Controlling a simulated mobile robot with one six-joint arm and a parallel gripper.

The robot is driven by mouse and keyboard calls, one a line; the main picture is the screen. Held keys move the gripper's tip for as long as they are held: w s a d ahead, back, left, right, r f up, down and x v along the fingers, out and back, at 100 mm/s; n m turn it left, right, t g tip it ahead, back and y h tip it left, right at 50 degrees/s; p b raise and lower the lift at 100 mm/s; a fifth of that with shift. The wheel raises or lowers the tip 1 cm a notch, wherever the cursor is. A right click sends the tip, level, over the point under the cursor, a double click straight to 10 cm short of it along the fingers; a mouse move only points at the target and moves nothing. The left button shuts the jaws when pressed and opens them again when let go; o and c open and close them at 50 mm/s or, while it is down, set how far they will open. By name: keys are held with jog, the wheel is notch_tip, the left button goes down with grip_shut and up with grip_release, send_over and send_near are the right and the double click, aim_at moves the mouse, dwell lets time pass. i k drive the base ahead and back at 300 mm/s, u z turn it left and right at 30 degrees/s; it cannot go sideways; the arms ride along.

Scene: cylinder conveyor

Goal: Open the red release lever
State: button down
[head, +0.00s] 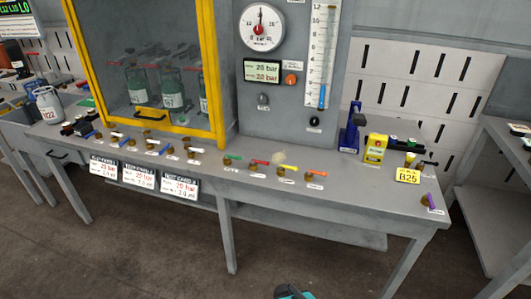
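A small red lever (261,162) sits on a brass valve on the grey bench top, below the gauge panel. It stands between a green lever (234,157) on its left and a yellow lever (286,168) on its right. The red lever points to the right from its valve. A white label in front of it is too small to read. A dark and teal tip (292,291) at the bottom edge seems to be part of my gripper, well in front of the bench and apart from the lever. Its fingers cannot be made out.
An orange lever (316,173) and a purple lever (431,202) are farther right. A yellow-framed cabinet (221,80) holding green cylinders stands at the back left, with several levers before it. A blue tool (350,135) and a yellow box (375,148) stand at right.

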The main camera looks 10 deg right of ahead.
aim_at(253, 161)
jog(key=k, duration=1.3)
jog(key=z, duration=0.05)
jog(key=i, duration=1.2)
jog(key=u, duration=0.85)
jog(key=i, duration=0.9)
jog(key=u, duration=0.6)
